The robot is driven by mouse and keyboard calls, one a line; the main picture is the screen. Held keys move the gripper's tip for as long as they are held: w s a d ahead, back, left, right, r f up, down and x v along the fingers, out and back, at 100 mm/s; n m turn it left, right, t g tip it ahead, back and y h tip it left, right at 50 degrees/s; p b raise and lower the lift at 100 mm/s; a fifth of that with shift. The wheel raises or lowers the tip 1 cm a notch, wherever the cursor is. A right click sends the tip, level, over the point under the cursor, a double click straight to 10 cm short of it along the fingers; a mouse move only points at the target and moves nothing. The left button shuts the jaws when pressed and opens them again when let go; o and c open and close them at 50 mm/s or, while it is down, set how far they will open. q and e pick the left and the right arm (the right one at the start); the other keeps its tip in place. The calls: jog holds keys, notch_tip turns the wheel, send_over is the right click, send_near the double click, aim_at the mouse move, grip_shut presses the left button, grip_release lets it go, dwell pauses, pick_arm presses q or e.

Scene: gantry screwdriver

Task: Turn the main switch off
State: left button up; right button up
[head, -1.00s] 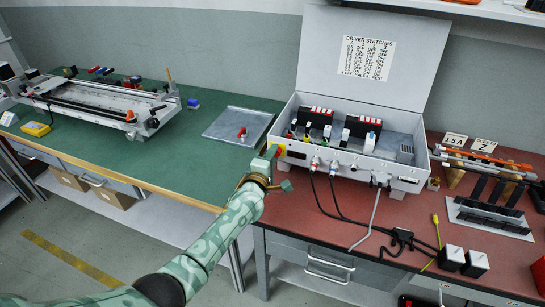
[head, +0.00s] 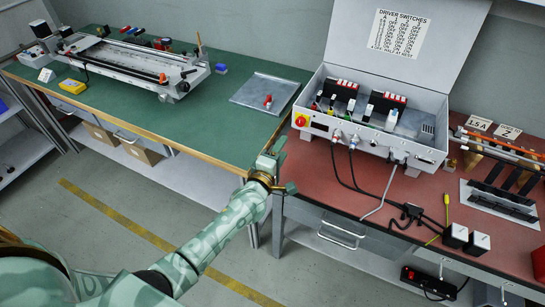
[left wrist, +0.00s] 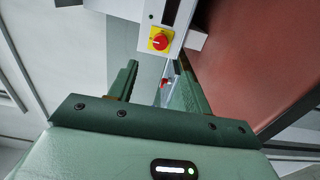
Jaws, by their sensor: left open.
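The main switch (head: 300,120) is a red rotary knob on a yellow plate at the left end of the grey control box's front (head: 345,130). It also shows in the left wrist view (left wrist: 160,41), beyond the fingertips and near the upper middle. The knob's exact setting is too small to read. My left gripper (head: 275,152) is open and empty, in front of the switch and lower left of it, apart from it. Its two fingers show in the left wrist view (left wrist: 160,78), spread with nothing between them. My right gripper is not in view.
The box stands open on a red bench (head: 325,180), with cables hanging from its front. A green bench (head: 180,125) with a metal tray (head: 265,92) and a gantry (head: 125,68) is at the left. Floor before the benches is clear.

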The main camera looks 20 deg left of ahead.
pick_arm(q)
jog(key=s+p, duration=0.1)
jog(key=s, duration=0.3)
jog(key=shift+s+a+f, duration=0.1)
jog(key=shift+s, duration=0.3)
